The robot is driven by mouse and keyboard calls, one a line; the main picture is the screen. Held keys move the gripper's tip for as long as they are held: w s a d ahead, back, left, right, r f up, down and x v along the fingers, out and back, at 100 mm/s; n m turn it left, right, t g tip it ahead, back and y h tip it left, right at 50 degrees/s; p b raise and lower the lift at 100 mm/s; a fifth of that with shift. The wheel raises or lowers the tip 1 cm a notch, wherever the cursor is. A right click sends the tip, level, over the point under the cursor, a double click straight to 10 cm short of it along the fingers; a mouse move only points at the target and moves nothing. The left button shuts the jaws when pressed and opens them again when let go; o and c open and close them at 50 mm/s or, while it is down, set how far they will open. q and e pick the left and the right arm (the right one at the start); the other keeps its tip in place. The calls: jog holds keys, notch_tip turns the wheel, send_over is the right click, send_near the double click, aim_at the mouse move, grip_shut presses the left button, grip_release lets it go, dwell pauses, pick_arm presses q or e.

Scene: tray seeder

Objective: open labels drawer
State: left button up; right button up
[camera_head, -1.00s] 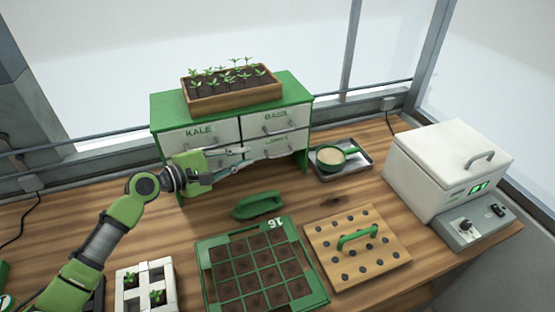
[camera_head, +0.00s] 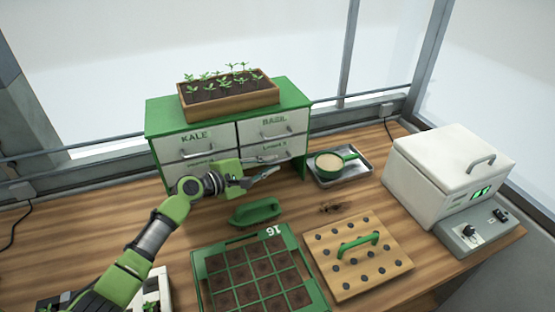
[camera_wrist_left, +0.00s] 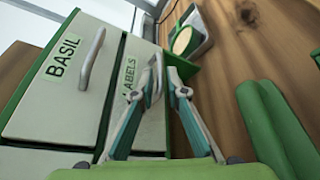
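The green-topped cabinet (camera_head: 152,122) stands at the back of the bench. Its lower right drawer, the labels drawer (camera_head: 288,148), looks shut and is partly hidden behind my left gripper (camera_head: 270,165). In the left wrist view the labels drawer (camera_wrist_left: 152,130) has a grey handle (camera_wrist_left: 158,66) at the fingertips. My left gripper (camera_wrist_left: 166,76) is open, with a narrow gap between its tips. One finger lies on the drawer side and the other on the bench side. I cannot tell whether they touch the handle. My right gripper is not in view.
A green hand tool (camera_head: 256,212) lies close below the gripper. A seedling box (camera_head: 232,105) stands on top. A cell tray (camera_head: 203,272) and a pegboard (camera_head: 401,262) are in front.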

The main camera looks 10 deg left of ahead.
aim_at(275, 163)
pick_arm(q)
jog(key=shift+x, duration=1.65)
grip_shut()
jog(key=shift+s, duration=0.1)
